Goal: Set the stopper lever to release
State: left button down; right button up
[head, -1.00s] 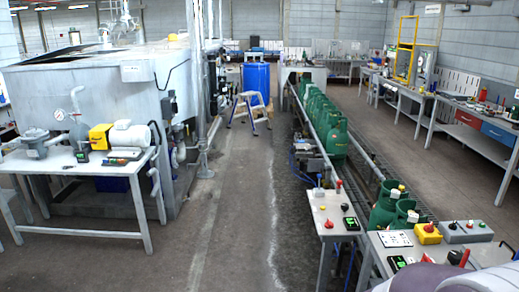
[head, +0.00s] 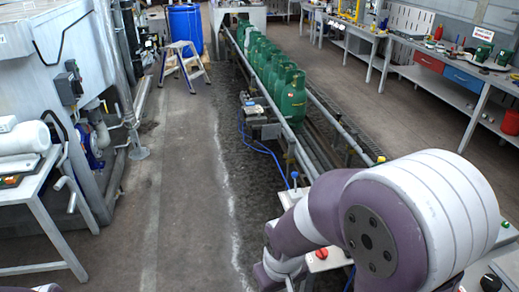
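Green gas cylinders (head: 293,98) stand upright in a row on the long conveyor (head: 312,137) at the centre right. A grey device (head: 258,112) with a blue hose is fixed to the conveyor's left side. My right arm, purple and white, fills the lower right and covers much of the control table (head: 341,256). Neither gripper is in view.
A red button (head: 322,253) shows at the control table's left edge. A step ladder (head: 184,63) and blue drum (head: 185,30) stand at the back. A workbench (head: 35,195) is at left. The floor (head: 185,190) between is clear.

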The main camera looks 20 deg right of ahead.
aim_at(294, 174)
jog(key=i+z, duration=0.4)
jog(key=i+j+z, duration=0.25)
jog(key=z, duration=0.15)
jog(key=i+j+z, duration=0.5)
jog(key=i+z, duration=0.2)
jog(key=z, duration=0.2)
jog(key=i+j+z, duration=0.25)
jog(key=z, duration=0.25)
jog(key=i+j+z, duration=0.25)
jog(key=z, duration=0.2)
jog(key=i+j+z, duration=0.15)
jog(key=j+z, duration=0.35)
